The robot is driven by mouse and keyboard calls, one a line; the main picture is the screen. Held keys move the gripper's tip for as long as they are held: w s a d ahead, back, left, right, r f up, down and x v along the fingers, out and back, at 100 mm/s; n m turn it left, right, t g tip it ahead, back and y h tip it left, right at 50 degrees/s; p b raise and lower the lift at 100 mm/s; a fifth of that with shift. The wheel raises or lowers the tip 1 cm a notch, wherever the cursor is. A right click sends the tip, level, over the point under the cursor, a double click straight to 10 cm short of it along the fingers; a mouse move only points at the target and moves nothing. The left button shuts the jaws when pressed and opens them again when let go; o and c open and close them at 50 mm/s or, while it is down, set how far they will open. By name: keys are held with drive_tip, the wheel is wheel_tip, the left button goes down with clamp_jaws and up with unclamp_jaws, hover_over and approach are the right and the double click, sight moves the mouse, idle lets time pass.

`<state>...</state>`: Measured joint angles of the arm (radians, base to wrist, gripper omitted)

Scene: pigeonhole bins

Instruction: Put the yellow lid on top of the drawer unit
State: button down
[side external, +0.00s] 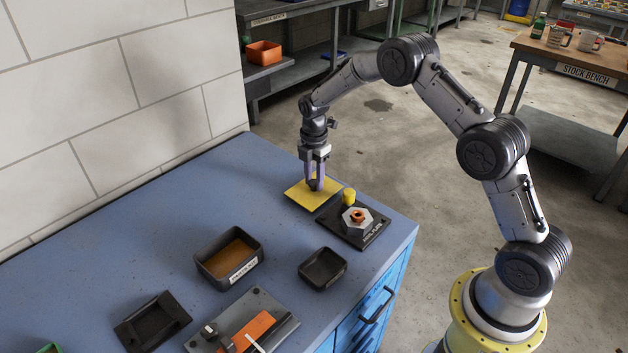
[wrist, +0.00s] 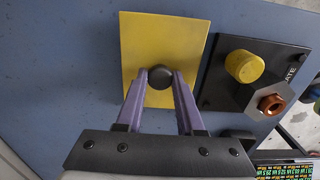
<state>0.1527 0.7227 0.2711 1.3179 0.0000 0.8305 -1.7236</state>
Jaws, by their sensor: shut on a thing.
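The yellow lid (side external: 301,194) is a flat square plate with a round dark knob in its middle. It shows in the wrist view (wrist: 185,35) too, roughly level, with the knob (wrist: 160,77) between my fingers. My gripper (side external: 316,184) points down and is shut on the knob; its purple fingers (wrist: 160,80) flank it. The blue drawer unit (side external: 150,230) has a broad flat top and drawers with dark handles at the front right. The lid is over its far right part, at or just above the surface; I cannot tell whether it touches.
Close right of the lid is a black plate (side external: 326,224) with a yellow cylinder (side external: 349,196) and an orange nut (side external: 358,216). A dark bin (side external: 212,271), a small black tray (side external: 322,270) and other trays stand nearer. The top's left middle is clear; a wall borders it.

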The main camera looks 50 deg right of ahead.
sight(314, 182)
drive_tip(key=shift+f, duration=0.25)
drive_tip(key=shift+f, duration=0.2)
drive_tip(key=c, duration=0.5)
unclamp_jaws()
drive_tip(key=shift+r, duration=0.1)
wheel_tip(314, 182, up, 12)
drive_tip(key=shift+r, duration=0.2)
